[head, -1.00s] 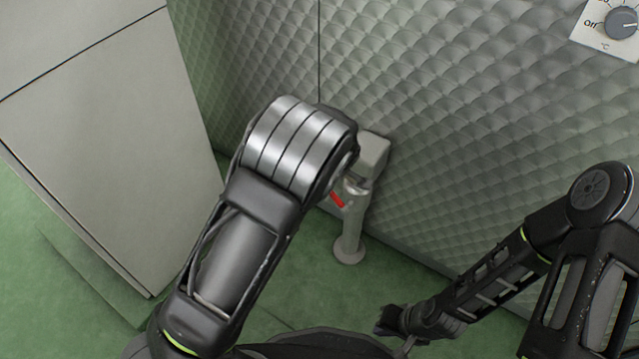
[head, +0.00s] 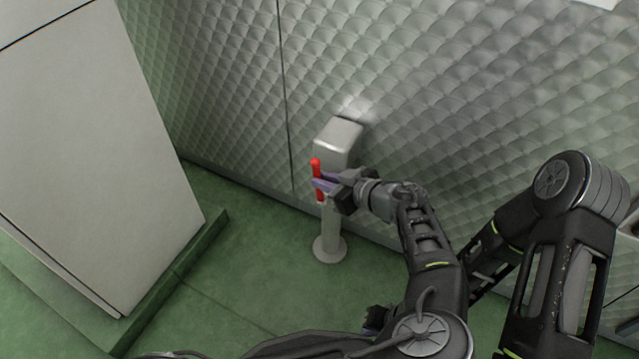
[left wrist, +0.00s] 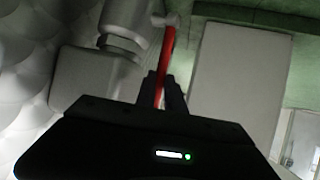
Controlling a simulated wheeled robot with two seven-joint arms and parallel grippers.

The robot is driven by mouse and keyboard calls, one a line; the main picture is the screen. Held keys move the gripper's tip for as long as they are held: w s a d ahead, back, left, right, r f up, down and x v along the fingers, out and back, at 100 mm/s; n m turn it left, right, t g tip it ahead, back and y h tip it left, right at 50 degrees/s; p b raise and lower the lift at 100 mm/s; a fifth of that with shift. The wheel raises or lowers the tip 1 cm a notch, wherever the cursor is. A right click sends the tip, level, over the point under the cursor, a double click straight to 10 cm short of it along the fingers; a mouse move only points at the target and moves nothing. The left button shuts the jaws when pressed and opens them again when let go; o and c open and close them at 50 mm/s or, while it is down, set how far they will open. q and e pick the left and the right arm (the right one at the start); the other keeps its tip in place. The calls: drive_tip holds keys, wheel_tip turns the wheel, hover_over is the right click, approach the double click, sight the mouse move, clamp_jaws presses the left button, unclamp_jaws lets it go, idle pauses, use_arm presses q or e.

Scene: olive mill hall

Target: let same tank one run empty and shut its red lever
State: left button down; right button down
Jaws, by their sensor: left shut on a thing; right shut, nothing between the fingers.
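The red lever (head: 316,167) stands roughly upright on the side of a grey outlet fitting (head: 339,135). A pipe drops from the fitting to a round foot on the green floor. My left gripper (head: 325,184) is shut on the red lever. In the left wrist view the lever (left wrist: 168,50) runs from the metal valve body (left wrist: 125,28) down between the fingers (left wrist: 162,88). The quilted metal tank wall (head: 420,80) is behind the fitting. My right gripper (head: 376,318) is low in the head view, apart from the fitting and partly hidden by my left arm. No flow of liquid is visible.
A tall grey cabinet (head: 90,150) on a green plinth stands at the left. Green floor (head: 240,255) lies free between it and the outlet pipe. The tank wall is close behind the lever and my left arm.

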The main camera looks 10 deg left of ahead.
use_arm(q)
drive_tip(key=shift+d+f, duration=0.1)
drive_tip(key=shift+d, duration=0.05)
drive_tip(key=c, duration=1.4)
unclamp_jaws()
drive_tip(key=shift+c, duration=0.2)
